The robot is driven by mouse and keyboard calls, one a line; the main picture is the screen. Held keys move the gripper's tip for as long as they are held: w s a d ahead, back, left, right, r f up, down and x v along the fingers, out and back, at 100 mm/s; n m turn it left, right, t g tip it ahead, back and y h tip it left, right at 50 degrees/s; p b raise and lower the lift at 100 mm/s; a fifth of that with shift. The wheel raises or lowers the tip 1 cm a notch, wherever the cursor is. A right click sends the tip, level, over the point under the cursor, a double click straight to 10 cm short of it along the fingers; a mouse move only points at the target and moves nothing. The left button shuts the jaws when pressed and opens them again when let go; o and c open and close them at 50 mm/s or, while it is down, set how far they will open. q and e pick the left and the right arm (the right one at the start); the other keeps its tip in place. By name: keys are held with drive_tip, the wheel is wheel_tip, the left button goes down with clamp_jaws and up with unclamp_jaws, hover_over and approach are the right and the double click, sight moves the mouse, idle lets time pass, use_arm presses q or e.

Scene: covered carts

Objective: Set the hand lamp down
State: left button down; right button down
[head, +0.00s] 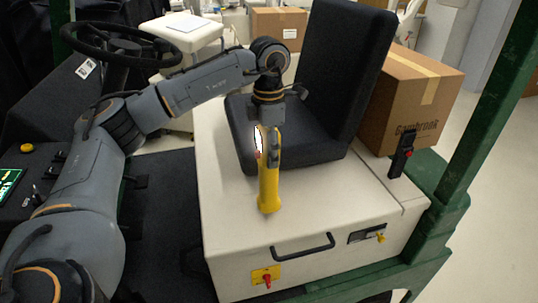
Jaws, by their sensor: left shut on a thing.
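The hand lamp (268,190) is yellow with a bright white lit face on its left side. It hangs upright below my left gripper (268,122), which is shut on its upper end. The lamp shows in front of the black seat (308,152) of the cart, over the white seat box (235,215). I cannot tell whether its lower end touches the box top. My right gripper is not in view.
A cardboard box (412,100) stands behind the seat at the right. A green post (480,100) rises at the right, and a black steering wheel (120,45) is at the upper left. The front of the box top is clear.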

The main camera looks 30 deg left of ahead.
sight(268, 171)
use_arm(q)
wheel_tip(268, 171, down, 2)
drive_tip(key=shift+f, duration=0.1)
drive_tip(key=shift+d+f, duration=0.1)
drive_tip(key=shift+f, duration=0.1)
drive_tip(key=c, duration=0.9)
unclamp_jaws()
drive_tip(key=shift+f, duration=0.15)
drive_tip(key=o, duration=0.5)
drive_tip(key=shift+c, duration=0.2)
